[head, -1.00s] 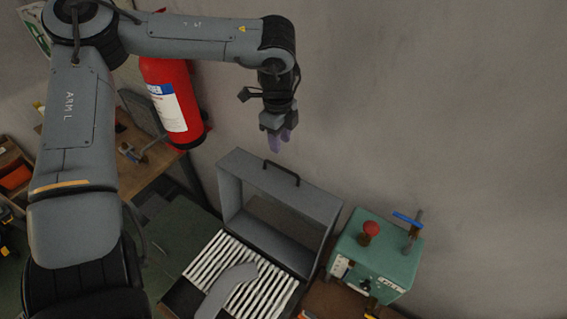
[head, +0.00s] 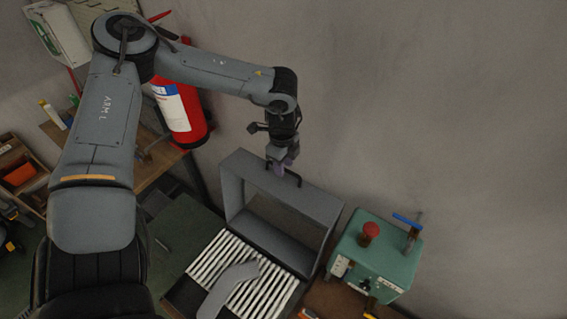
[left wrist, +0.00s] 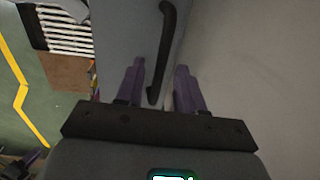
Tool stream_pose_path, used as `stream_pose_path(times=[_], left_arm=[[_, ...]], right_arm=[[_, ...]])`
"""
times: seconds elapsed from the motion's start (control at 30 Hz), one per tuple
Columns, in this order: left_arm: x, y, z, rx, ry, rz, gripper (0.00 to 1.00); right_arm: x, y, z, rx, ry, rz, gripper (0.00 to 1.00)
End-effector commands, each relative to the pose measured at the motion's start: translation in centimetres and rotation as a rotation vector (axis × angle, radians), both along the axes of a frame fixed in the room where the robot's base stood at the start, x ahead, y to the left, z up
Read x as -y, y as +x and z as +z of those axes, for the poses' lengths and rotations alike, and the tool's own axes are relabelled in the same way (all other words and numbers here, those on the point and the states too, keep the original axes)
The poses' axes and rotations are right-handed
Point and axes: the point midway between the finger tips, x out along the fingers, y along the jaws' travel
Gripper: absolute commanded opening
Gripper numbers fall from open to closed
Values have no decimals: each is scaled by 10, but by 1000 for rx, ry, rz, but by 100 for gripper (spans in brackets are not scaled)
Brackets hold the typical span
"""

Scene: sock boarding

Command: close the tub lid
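The tub's grey lid (head: 232,187) stands raised at the back of the tub, with a black bar handle (head: 292,178) on its upper edge. The tub (head: 182,297) below it is open and shows black-and-white striped rows with a grey sock-shaped form (head: 228,290) on them. My left gripper (head: 282,167) points down at the handle. In the left wrist view, its purple fingers (left wrist: 160,85) are apart, with the handle (left wrist: 168,45) just ahead between their lines. I cannot tell whether they touch it. My right gripper is not in view.
A green box (head: 375,255) with a red knob and a blue-handled valve stands right of the tub. A red fire extinguisher (head: 180,108) hangs behind my left arm. A wooden bench (head: 150,165) is at the left. Bare wall lies behind.

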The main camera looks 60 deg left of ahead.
Motion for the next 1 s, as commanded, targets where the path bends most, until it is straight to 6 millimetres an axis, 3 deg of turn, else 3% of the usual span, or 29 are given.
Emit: stream_pose_path(times=[0.13, 0.37, 1.0], left_arm=[[0, 0, 0, 0, 0, 0, 34], [0, 0, 0, 0, 0, 0, 0], [6, -9, 10, 50, 20, -1, 0]], right_arm=[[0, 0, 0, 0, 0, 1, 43], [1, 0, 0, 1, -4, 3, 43], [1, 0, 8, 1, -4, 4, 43]])
